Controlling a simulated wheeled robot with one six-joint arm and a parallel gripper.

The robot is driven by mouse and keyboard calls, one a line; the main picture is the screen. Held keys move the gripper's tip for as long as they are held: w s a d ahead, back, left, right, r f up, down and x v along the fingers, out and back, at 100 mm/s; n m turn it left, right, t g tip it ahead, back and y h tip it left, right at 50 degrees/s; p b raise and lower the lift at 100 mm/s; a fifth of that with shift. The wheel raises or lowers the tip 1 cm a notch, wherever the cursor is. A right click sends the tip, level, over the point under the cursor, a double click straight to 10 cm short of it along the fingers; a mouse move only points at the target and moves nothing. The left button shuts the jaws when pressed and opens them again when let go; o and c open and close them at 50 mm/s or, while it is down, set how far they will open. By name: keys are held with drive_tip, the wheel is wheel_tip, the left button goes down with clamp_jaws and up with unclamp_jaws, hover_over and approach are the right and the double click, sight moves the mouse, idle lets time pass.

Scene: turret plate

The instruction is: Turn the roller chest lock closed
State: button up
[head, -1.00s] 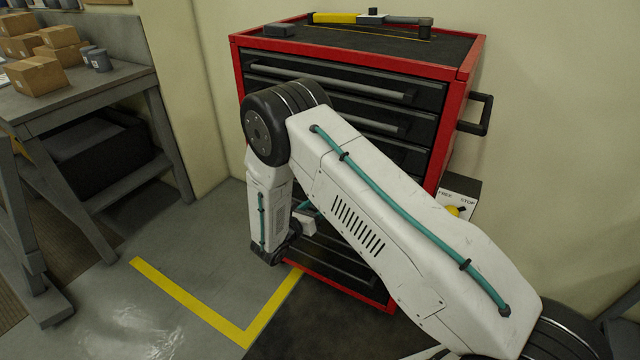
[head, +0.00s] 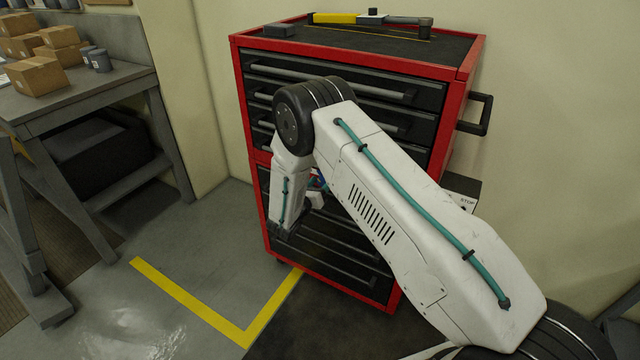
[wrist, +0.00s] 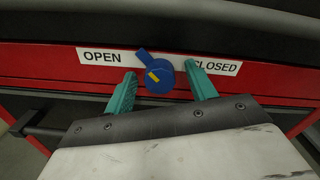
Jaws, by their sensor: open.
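The roller chest (head: 463,115) is red with black drawers and stands against the wall. In the wrist view its lock is a blue knob (wrist: 160,80) with a yellow mark, on a red rail between an OPEN label (wrist: 101,57) and a CLOSED label (wrist: 222,67). The knob's tab points up and slightly left, towards the OPEN side. My gripper (wrist: 160,72) is open, with one teal fingertip on each side of the knob. A gap shows on both sides. In the head view my arm hides most of the lock area.
A yellow-handled tool (head: 370,18) lies on the chest top. A black side handle (head: 474,114) sticks out at right, with a small labelled box (head: 462,188) below it. A workbench (head: 85,95) with cardboard boxes stands at left. The floor between is clear.

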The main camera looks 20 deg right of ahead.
drive_tip(key=c, duration=1)
drive_tip(key=m, duration=0.4)
drive_tip(key=shift+s+d+m, duration=0.1)
drive_tip(key=shift+m, duration=0.3)
drive_tip(key=m, duration=0.4)
drive_tip(key=shift+m, duration=0.3)
drive_tip(key=m, duration=0.5)
drive_tip(key=shift+m, duration=1.8)
